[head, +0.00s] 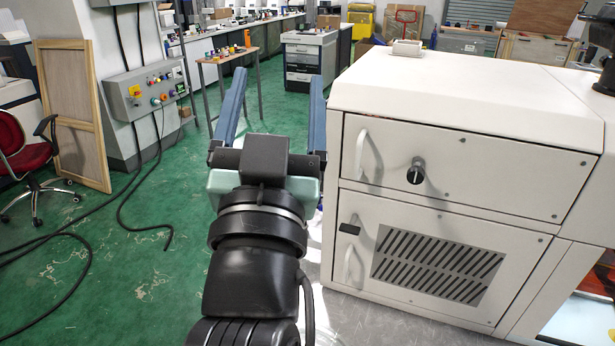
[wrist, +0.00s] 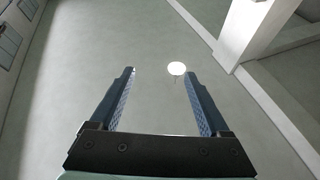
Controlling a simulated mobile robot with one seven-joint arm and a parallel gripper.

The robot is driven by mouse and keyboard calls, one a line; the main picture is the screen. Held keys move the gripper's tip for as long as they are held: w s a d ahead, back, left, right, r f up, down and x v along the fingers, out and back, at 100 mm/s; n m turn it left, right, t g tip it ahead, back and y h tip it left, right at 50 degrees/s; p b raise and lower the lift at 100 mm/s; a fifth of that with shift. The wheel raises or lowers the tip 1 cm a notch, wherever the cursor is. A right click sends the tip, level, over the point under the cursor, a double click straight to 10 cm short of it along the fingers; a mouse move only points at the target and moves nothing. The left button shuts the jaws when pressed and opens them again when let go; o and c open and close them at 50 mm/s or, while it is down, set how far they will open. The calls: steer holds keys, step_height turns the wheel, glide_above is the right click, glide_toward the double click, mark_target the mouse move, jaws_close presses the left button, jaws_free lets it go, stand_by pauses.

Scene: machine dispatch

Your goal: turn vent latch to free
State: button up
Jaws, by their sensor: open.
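A white machine cabinet (head: 450,90) stands on the right in the head view. Its lower door (head: 430,300) has a slotted vent (head: 438,266) and a small dark rectangular piece (head: 349,228) at its upper left. The upper panel (head: 500,170) carries a black knob (head: 415,174) on a metal mount. I cannot tell for sure which piece is the vent latch. My gripper (head: 279,78) is open and empty, left of the cabinet and apart from it. The wrist view also shows my gripper (wrist: 159,74) with nothing between its blue fingers; no latch shows there.
White handles stand on the upper panel (head: 361,152) and lower door (head: 348,266). A control box (head: 148,92) hangs on a pillar at left, with black cables on the green floor (head: 110,225). A red chair (head: 20,155) and a workbench (head: 228,58) stand further off.

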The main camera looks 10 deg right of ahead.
steer(key=w+d+f+m+g+h, duration=0.1)
steer(key=w+d+f+g, duration=0.1)
steer(key=f, duration=0.6)
steer(key=w+d+f+m+g+h, duration=0.1)
steer(key=d+f+g, duration=0.1)
steer(key=f, duration=0.6)
steer(key=g+h, duration=0.2)
steer(key=g, duration=0.1)
glide_toward(349, 231)
steer(key=p+x, duration=0.2)
steer(key=x, duration=0.9)
steer(key=shift+c, duration=0.2)
jaws_close()
